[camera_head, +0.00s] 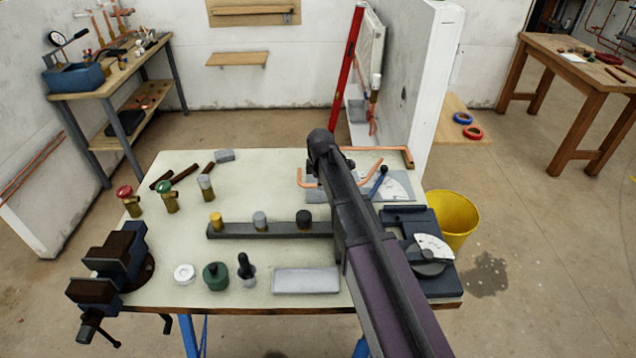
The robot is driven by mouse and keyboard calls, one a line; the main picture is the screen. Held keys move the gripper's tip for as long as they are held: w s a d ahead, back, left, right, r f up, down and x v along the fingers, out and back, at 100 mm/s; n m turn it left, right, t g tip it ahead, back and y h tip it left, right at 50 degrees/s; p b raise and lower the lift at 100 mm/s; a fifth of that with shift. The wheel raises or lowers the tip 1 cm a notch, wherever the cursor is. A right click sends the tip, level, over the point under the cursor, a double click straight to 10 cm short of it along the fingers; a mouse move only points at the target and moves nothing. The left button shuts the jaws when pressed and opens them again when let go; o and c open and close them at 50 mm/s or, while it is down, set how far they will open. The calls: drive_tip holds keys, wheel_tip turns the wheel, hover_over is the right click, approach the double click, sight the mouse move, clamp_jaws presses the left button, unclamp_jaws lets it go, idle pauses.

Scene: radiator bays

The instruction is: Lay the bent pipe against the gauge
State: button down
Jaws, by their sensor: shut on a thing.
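The bent pipe (310,183) is thin copper with upturned ends. It shows on both sides of my dark arm, and its middle is hidden behind the arm. The gauge (398,188) is a flat grey plate with a white marked dial and a blue-knobbed lever, at the back right of the bench. The pipe's right part overlaps the plate in the picture; whether it touches cannot be told. My gripper (322,146) is at the arm's far end. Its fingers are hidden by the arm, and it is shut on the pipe.
Another copper pipe (390,149) lies along the bench's back edge. A dark bender with a dial (430,262) is at front right, beside a yellow bucket (454,214). A bar with several fittings (235,231) lies mid-bench. A vise (112,268) is at left.

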sight(320, 195)
drive_tip(key=shift+f, duration=0.4)
drive_tip(key=shift+t+b, duration=0.3)
drive_tip(key=shift+b, duration=0.1)
idle(0.6)
drive_tip(key=shift+f+b, duration=1.4)
drive_tip(key=shift+b, duration=0.05)
idle(1.7)
drive_tip(key=c, duration=0.6)
unclamp_jaws()
drive_tip(key=shift+o, duration=0.2)
drive_tip(key=shift+r, duration=0.1)
wheel_tip(320, 195, up, 10)
drive_tip(key=p, duration=0.9)
drive_tip(key=shift+f+p, duration=0.2)
drive_tip(key=shift+p, duration=0.2)
